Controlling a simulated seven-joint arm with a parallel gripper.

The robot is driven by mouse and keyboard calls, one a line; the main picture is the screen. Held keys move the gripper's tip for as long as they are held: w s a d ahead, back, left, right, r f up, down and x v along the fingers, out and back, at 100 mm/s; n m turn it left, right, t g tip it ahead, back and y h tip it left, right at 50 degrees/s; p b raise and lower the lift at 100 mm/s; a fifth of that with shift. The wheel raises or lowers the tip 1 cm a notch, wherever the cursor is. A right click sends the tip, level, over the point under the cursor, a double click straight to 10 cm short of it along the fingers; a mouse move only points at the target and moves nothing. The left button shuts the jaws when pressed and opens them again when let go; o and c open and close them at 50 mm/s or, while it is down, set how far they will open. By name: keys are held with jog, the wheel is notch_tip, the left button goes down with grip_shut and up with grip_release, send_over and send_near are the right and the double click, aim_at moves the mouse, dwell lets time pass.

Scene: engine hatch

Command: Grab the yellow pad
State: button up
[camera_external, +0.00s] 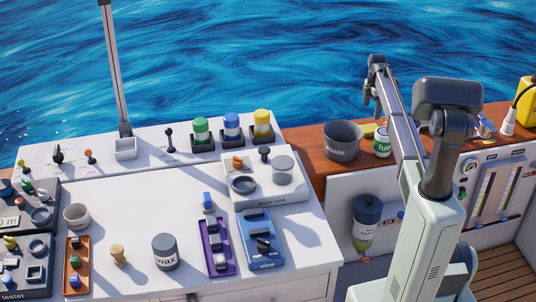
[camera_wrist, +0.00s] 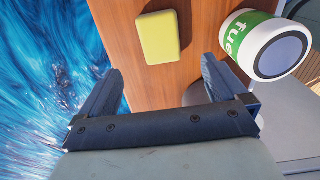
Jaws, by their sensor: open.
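The yellow pad (camera_wrist: 159,37) lies flat on the brown wooden ledge, ahead of my gripper in the wrist view. In the external view the pad (camera_external: 367,130) shows as a small yellow patch between the grey waste cup and the fuel can, partly hidden. My gripper (camera_wrist: 158,78) is open and empty, its two fingers spread wide. The pad sits beyond the fingertips, roughly in line with the gap between them, and is not touched. In the external view my gripper (camera_external: 372,95) is above the ledge, over the area of the pad.
The white and green fuel can (camera_wrist: 264,42) stands right of the pad in the wrist view, close to my right finger. The grey waste cup (camera_external: 342,142) stands left of the pad in the external view. Water lies beyond the wooden ledge (camera_external: 309,160).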

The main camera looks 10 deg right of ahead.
aim_at(369, 127)
notch_tip(369, 127, down, 9)
jog(key=shift+a+f, duration=0.15)
jog(key=c, duration=1.1)
jog(key=shift+c, duration=0.2)
